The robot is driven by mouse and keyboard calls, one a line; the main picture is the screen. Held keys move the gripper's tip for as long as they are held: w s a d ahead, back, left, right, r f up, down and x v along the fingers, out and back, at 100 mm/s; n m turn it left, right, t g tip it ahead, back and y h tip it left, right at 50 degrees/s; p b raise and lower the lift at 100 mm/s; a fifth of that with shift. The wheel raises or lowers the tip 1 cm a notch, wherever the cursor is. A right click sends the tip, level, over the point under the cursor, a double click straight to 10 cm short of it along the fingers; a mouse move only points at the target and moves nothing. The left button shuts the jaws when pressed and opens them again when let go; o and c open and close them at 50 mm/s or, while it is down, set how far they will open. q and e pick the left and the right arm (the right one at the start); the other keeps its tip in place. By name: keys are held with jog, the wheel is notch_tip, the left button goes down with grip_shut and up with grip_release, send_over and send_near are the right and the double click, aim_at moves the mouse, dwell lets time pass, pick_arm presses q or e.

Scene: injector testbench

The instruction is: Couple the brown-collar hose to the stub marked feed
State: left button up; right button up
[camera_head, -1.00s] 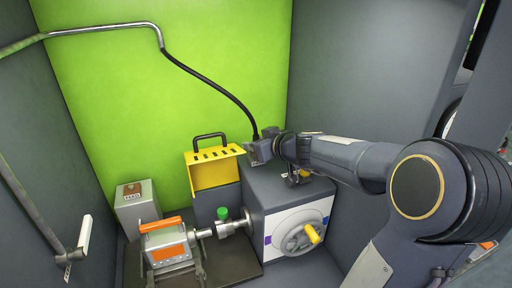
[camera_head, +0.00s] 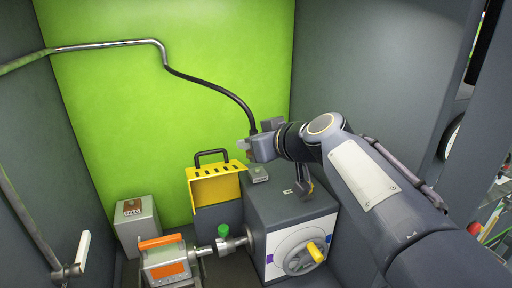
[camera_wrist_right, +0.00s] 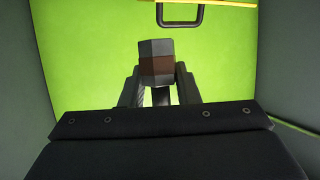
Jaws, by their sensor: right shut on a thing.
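My right gripper (camera_head: 256,149) is shut on the end of the black hose (camera_head: 213,86). It is above the top of the grey machine block (camera_head: 262,207), clear of it. In the right wrist view a brown collar (camera_wrist_right: 157,66) with a grey end shows between the fingers (camera_wrist_right: 158,90). In the head view the gripper covers this collar. A small grey block (camera_head: 259,175) and a white label (camera_head: 288,191) are on the block's top. My left gripper is not in view.
A yellow slotted box (camera_head: 214,188) with a black handle stands left of the block. A green-capped fitting (camera_head: 224,231) and an orange-handled unit (camera_head: 165,262) are in front. A handwheel (camera_head: 303,260) is on the block's front. The air above is free.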

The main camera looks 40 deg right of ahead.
jog(key=shift+s+a+r+b, duration=0.15)
jog(key=shift+s+a+r, duration=0.2)
jog(key=shift+s+a, duration=0.2)
jog(key=shift+s+a+r+b, duration=0.15)
jog(key=shift+s+a+r, duration=0.15)
jog(key=shift+s+a, duration=0.2)
jog(key=shift+c, duration=0.2)
